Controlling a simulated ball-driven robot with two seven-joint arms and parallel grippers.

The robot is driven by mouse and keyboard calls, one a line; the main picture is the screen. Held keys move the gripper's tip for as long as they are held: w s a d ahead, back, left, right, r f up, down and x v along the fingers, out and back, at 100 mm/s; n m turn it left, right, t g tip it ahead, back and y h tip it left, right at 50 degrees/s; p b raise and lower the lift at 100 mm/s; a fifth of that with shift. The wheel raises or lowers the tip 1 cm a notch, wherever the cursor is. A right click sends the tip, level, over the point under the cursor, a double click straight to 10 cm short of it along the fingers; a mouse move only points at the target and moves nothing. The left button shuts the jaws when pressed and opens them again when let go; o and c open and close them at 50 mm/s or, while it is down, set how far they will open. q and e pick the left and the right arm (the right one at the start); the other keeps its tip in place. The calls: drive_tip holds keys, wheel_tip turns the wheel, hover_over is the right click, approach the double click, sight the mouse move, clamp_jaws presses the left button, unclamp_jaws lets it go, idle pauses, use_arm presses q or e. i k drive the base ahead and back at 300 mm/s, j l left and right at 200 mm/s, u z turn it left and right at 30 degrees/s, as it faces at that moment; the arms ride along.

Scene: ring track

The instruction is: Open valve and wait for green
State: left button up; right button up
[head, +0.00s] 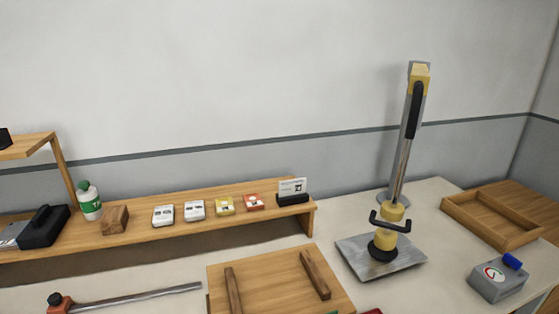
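A grey box (497,281) sits on the right part of the table. A round white gauge (493,273) with small red and green marks is on its face; the needle is too small to read. A blue knob (513,261) is on the box's upper right side and looks like the valve handle; how far it is turned cannot be told. Neither of my grippers is in view.
A tall lever press (383,247) stands left of the box. A wooden tray (478,233) lies behind the box. A wooden board with two bars (252,277), a long clamp (135,297) and a low shelf (160,232) with small items occupy the left and middle.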

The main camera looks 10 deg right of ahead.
sight(510, 261)
drive_tip(key=z, duration=1.95)
drive_tip(key=i+l+u, duration=0.1)
drive_tip(key=u, duration=0.5)
drive_tip(key=i+l+u, duration=0.3)
drive_tip(key=l, duration=0.15)
drive_tip(key=l+u, duration=0.25)
drive_tip(key=l, duration=0.2)
drive_tip(key=i+l+u, duration=0.1)
drive_tip(key=l+u, duration=0.2)
drive_tip(key=l, duration=0.25)
